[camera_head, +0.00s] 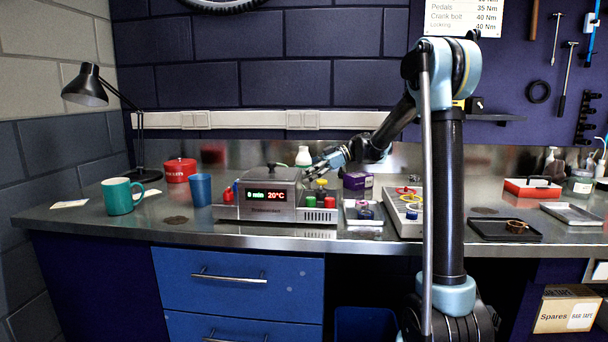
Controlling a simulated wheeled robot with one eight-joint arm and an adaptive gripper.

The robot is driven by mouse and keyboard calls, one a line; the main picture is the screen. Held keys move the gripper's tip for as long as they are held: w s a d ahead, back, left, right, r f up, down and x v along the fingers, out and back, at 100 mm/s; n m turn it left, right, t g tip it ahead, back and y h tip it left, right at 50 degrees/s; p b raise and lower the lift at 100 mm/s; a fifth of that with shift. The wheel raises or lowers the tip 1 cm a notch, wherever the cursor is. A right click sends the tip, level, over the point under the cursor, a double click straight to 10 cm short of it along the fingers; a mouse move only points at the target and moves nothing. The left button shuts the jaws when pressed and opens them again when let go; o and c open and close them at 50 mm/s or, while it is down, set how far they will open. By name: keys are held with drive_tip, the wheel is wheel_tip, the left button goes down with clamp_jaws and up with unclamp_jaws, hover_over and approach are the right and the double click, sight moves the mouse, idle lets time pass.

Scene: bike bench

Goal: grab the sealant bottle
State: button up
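My gripper (314,170) is just right of the bottle, pointing left and down over the machine's right end. The fingers are small and dark here. I cannot tell whether they touch the bottle or whether they are open or shut.
Coloured caps stand on the machine's right end, below my gripper. A purple box (357,181) and a small tray (363,213) are to the right. A blue cup (200,190), teal mug (119,196), red tin (180,170) and black lamp (88,87) stand left.

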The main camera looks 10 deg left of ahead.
drive_tip(key=c, duration=1.3)
drive_tip(key=shift+r, duration=0.15)
